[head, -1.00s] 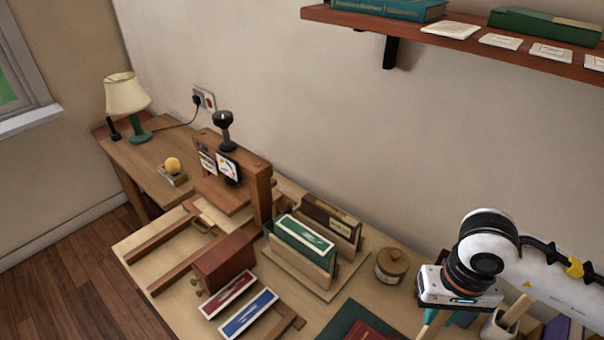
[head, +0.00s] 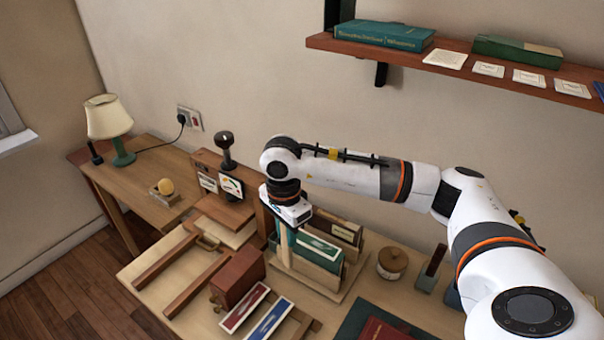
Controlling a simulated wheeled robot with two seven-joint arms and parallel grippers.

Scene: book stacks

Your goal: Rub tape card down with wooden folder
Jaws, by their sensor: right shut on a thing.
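My right gripper (head: 286,240) is over the desk, just in front of the green book in the wooden book stand. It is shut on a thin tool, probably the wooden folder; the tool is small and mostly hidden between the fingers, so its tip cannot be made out. I cannot tell for sure which thing is the tape card. A red-bordered white strip (head: 245,308) and a blue-bordered white strip (head: 268,318) lie at the desk's front. Several white cards (head: 488,69) lie on the wall shelf. My left gripper is not in view.
The book stand (head: 325,289) holds a green book (head: 320,252) beside the gripper. A wooden press (head: 220,205) stands to the left, with a red-brown box (head: 238,279) in front. A round lidded pot (head: 392,261) is at the right. A lamp (head: 108,120) stands far left.

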